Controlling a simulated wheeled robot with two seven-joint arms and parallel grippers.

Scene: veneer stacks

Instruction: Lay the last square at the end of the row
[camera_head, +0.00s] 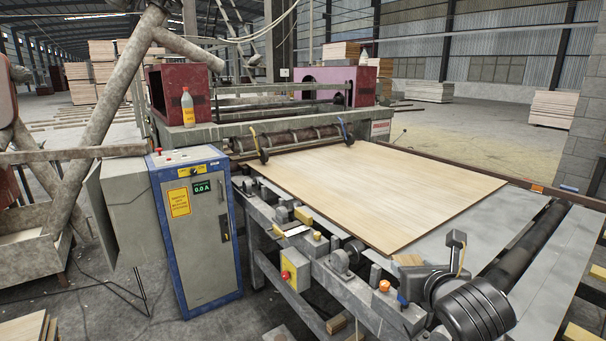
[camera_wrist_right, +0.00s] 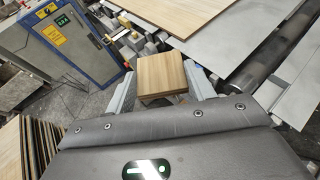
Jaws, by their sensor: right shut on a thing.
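My right gripper (camera_wrist_right: 163,82) shows in the right wrist view, shut on a light brown wooden square (camera_wrist_right: 166,76). One grey finger is on each side of the square. It is held up clear of the floor, in front of the machine. My left gripper is not in view. Several wooden boards with dark edges (camera_wrist_right: 30,145) stand at the lower left of the wrist view. Wooden pieces (camera_head: 35,326) also show at the lower left of the head view. I cannot tell which pieces form the row.
The machine carries a large veneer sheet (camera_head: 375,190) on its bed. A grey cabinet with blue edges (camera_head: 205,230) stands at its left. Grey floor lies between cabinet and left edge.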

